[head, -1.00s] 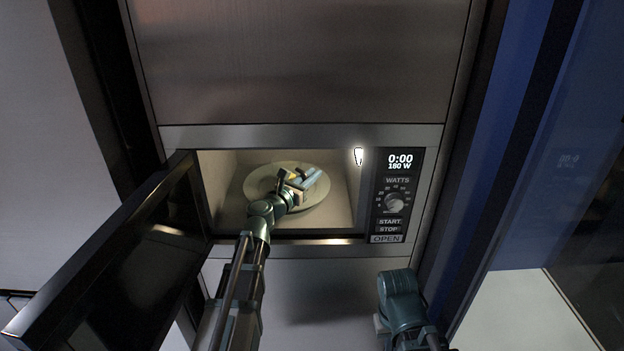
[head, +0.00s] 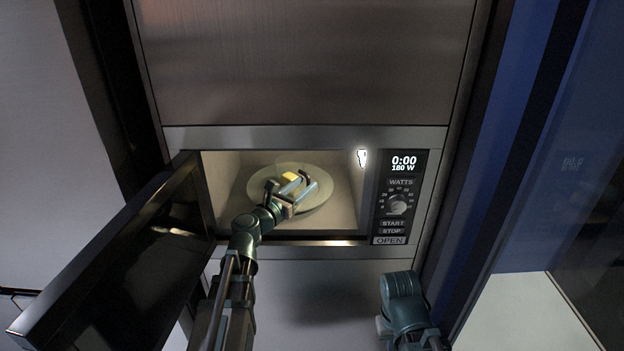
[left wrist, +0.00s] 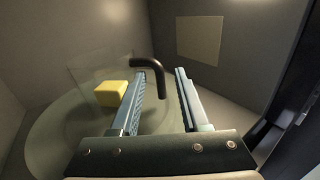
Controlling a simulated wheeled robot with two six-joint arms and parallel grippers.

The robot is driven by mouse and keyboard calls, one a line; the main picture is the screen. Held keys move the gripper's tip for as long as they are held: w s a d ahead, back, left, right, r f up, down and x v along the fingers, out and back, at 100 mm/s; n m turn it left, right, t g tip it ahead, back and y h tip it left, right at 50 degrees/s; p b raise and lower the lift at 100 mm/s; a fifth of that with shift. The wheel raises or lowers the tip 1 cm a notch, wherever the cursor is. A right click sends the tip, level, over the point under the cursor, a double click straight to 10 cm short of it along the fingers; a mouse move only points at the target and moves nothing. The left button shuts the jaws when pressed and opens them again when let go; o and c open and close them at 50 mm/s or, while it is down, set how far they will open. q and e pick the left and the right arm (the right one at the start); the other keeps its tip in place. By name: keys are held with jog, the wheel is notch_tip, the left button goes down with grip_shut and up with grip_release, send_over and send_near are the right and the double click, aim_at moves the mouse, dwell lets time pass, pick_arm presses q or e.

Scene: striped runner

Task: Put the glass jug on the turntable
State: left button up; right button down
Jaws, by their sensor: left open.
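The glass jug (left wrist: 88,75) is clear and hard to make out, with a dark curved handle (left wrist: 150,66). It stands on the pale round turntable (head: 324,199) inside the microwave. A yellow block (head: 289,176) shows at the jug, seemingly inside it; it also shows in the left wrist view (left wrist: 111,93). My left gripper (head: 302,184) is inside the microwave, open, with its fingers either side of the handle and a gap to the right finger. Whether the left finger touches the handle I cannot tell. My right gripper is out of view.
The microwave door (head: 115,255) hangs open on the left. The control panel (head: 396,200) with its dial is right of the opening. The cavity's side walls and front sill (head: 300,240) are close around my left arm.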

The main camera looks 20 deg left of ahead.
pick_arm(q)
jog(key=v, duration=0.6)
jog(key=shift+s, duration=0.1)
jog(key=d+f+m+g+h, duration=0.1)
jog(key=d+m, duration=0.1)
jog(key=d, duration=0.1)
jog(key=d+f+m+g+h, duration=0.1)
jog(key=d+m, duration=0.2)
jog(key=s+d+f+m+g, duration=0.1)
jog(key=d+f+m, duration=0.1)
jog(key=d, duration=0.1)
jog(key=shift+s+d+g+h, duration=0.1)
jog(key=shift+d+g+h, duration=0.1)
jog(key=shift+g+h, duration=0.2)
jog(key=s+d+f+m+g+y, duration=0.2)
jog(key=s+d+f+m+g, duration=1.05)
jog(key=m, duration=0.65)
jog(key=s+a+f+m+g+y, duration=0.1)
jog(key=s+f+m+y, duration=0.4)
jog(key=m, duration=0.5)
jog(key=s+a+y, duration=0.1)
jog(key=s+y, duration=0.1)
jog(key=s, duration=0.1)
jog(key=shift+y, duration=0.4)
jog(key=shift+s+f, duration=0.1)
jog(key=shift+f, duration=0.05)
